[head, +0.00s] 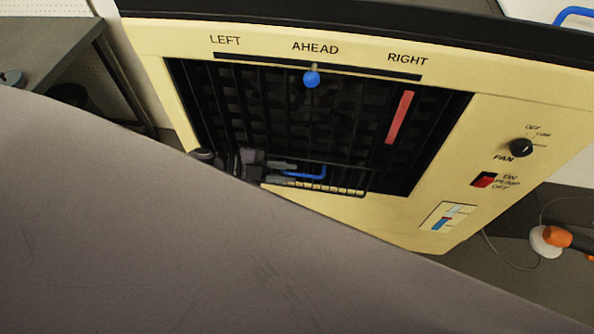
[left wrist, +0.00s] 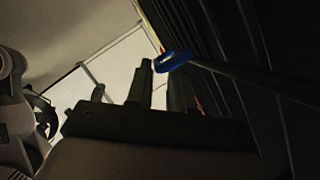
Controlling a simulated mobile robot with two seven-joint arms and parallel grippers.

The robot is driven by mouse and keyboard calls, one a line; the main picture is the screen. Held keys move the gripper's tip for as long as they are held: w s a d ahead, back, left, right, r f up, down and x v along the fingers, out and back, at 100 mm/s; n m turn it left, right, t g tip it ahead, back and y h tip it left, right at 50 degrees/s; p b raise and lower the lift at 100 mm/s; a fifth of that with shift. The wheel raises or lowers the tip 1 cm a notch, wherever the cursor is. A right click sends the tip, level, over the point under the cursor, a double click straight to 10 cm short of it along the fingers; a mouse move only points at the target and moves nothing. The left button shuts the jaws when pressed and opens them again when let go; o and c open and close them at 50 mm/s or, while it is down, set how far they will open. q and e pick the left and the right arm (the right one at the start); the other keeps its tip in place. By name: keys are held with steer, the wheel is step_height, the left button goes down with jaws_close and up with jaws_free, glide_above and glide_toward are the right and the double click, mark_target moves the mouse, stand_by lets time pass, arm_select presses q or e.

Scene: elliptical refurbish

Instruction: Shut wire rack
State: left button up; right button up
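The wire rack (head: 335,188) is a dark wire frame at the lower edge of the black grille opening in the head view. A blue bar handle (head: 315,175) lies over it, and a blue end (left wrist: 174,61) shows in the left wrist view. My left gripper (head: 287,172) is at the left end of this handle. Its two fingers (left wrist: 162,88) stand apart, with the blue end close to their tips; I cannot tell whether they touch it. The rack's left part is hidden behind the gripper. My right gripper is not in view.
The cream cooler front (head: 440,130) carries a blue slider knob (head: 311,79), a red strip (head: 399,117), a black fan knob (head: 521,147) and a red switch (head: 484,180). An orange-and-white tool (head: 558,238) lies at right. A large grey surface hides the lower left.

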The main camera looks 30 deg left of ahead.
arm_select(q)
steer(key=shift+v, duration=1.65)
steer(key=shift+d, duration=0.1)
steer(key=s+d+r+n+t+y+p, duration=0.3)
steer(key=d+n+t+y, duration=0.15)
steer(key=d+n, duration=0.4)
steer(key=s+a+n+g+y+p, duration=0.1)
steer(key=s+a+n+y, duration=0.3)
steer(key=s+n, duration=0.5)
steer(key=shift+s+r+y+p, duration=0.25)
steer(key=shift+s+y+p, duration=0.1)
steer(key=shift+y, duration=0.6)
steer(key=shift+g, duration=0.25)
